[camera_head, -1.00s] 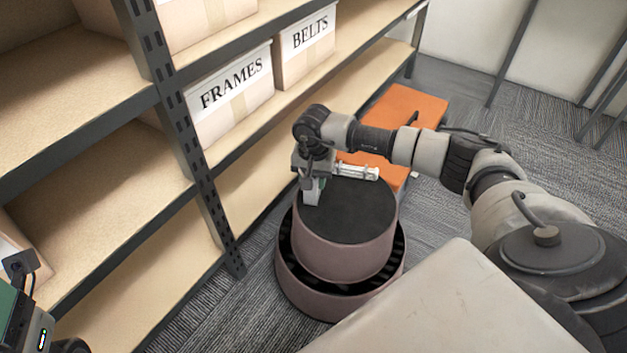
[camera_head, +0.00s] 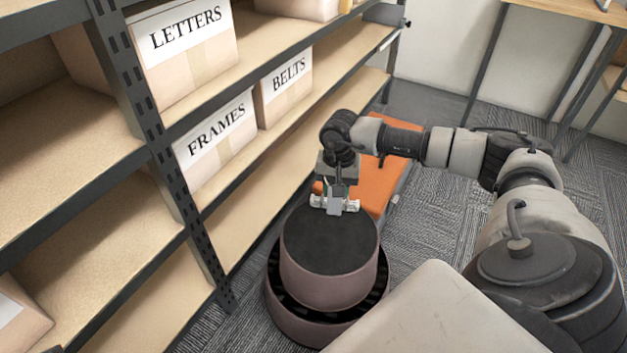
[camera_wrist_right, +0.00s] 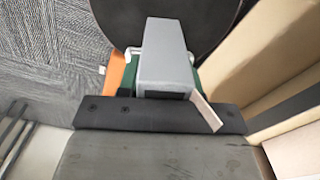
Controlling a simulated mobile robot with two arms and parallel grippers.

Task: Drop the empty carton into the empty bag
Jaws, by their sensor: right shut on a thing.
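My right gripper (camera_head: 336,205) points down over the far edge of a round stool, with its pale crossbar showing on both sides. In the right wrist view, its grey finger block (camera_wrist_right: 165,62) sits centrally against the stool's dark top and hides most of what lies between the jaws. A thin pale tan strip (camera_wrist_right: 208,113) sticks out beside the block. It may be part of the carton, but its shape does not show clearly. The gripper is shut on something. I cannot make out a bag in either view. My left gripper is out of view.
The round mauve stool (camera_head: 330,275) with a black top stands below the gripper. An orange low unit (camera_head: 385,172) is behind it. Shelving with boxes marked FRAMES (camera_head: 217,138), BELTS (camera_head: 287,86) and LETTERS (camera_head: 185,50) lines the left.

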